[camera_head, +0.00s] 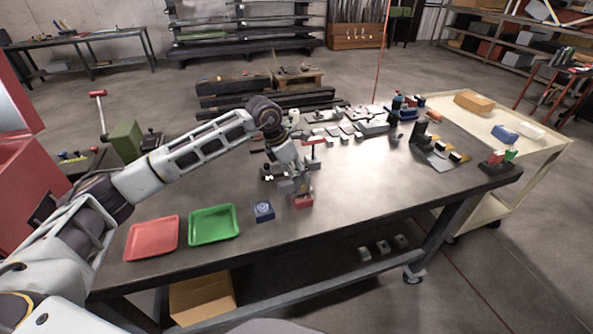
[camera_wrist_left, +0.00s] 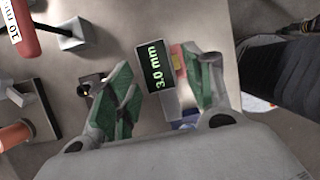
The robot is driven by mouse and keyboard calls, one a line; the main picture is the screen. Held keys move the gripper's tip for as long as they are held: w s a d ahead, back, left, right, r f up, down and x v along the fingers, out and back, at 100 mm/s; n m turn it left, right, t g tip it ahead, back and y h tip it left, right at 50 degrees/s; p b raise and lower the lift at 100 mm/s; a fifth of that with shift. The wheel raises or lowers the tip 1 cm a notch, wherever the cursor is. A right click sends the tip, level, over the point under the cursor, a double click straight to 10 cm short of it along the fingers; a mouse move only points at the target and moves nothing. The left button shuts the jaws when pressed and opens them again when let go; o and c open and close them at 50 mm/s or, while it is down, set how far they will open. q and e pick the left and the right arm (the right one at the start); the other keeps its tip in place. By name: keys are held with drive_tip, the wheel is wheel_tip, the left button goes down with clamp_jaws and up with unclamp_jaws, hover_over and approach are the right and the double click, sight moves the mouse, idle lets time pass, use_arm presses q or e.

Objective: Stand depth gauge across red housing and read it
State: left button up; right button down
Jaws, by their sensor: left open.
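The depth gauge's dark display (camera_wrist_left: 156,68) reads 3.0 mm in green in the left wrist view. The grey gauge body below it lies between the green-padded fingers of my left gripper (camera_wrist_left: 157,80), which is open around it. A strip of the red housing (camera_wrist_left: 179,60) shows beside the display. In the head view the red housing (camera_head: 303,202) sits on the dark table under my left gripper (camera_head: 297,186). The gauge appears to stand at the red housing, but its contact is largely hidden by the gripper. My right gripper is not in view.
A blue housing (camera_head: 263,211) stands left of the red one. A green tray (camera_head: 214,225) and a red tray (camera_head: 152,238) lie at the table's front left. A red-topped piece marked 10 mm (camera_wrist_left: 24,28) stands close by. The table's front right is clear.

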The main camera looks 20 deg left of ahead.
use_arm(q)
drive_tip(key=shift+r, duration=0.25)
drive_tip(key=shift+r+p, duration=0.35)
drive_tip(key=shift+p, duration=0.25)
drive_tip(key=b+v, duration=0.2)
drive_tip(key=v, duration=1)
drive_tip(key=shift+f, duration=0.1)
